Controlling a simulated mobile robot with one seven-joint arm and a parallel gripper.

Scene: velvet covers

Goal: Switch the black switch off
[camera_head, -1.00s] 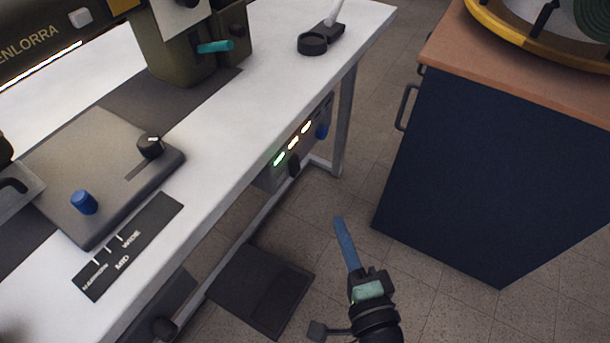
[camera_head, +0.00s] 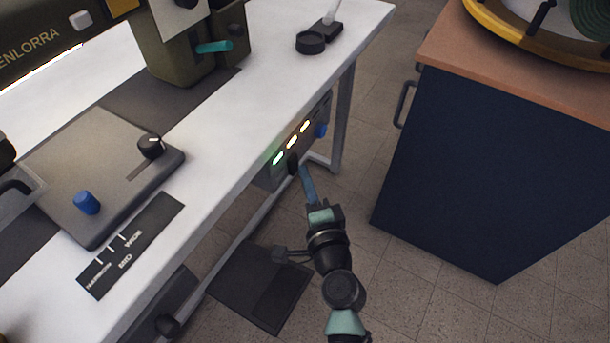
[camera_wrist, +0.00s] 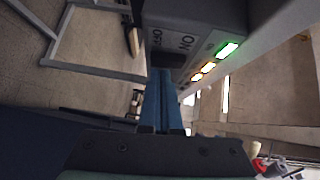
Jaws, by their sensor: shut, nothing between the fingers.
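The black switch (camera_head: 292,162) is on the front of a grey control box (camera_head: 266,178) under the table's edge. In the wrist view the switch (camera_wrist: 168,60) is a dark shape beside the OFF and ON labels (camera_wrist: 172,40), partly hidden by my fingertips. My gripper (camera_head: 303,170) has blue fingers, shut together and empty. Its tips are right by the switch in the head view. In the wrist view, too, the tips (camera_wrist: 162,73) reach the switch's edge; I cannot tell whether they touch it.
Green and yellowish lights (camera_head: 291,143) glow on the box, with a blue knob (camera_head: 321,131) beyond. The white table (camera_head: 225,140) overhangs the box. A dark blue cabinet (camera_head: 480,170) stands right. A dark pedal plate (camera_head: 262,290) lies on the floor below.

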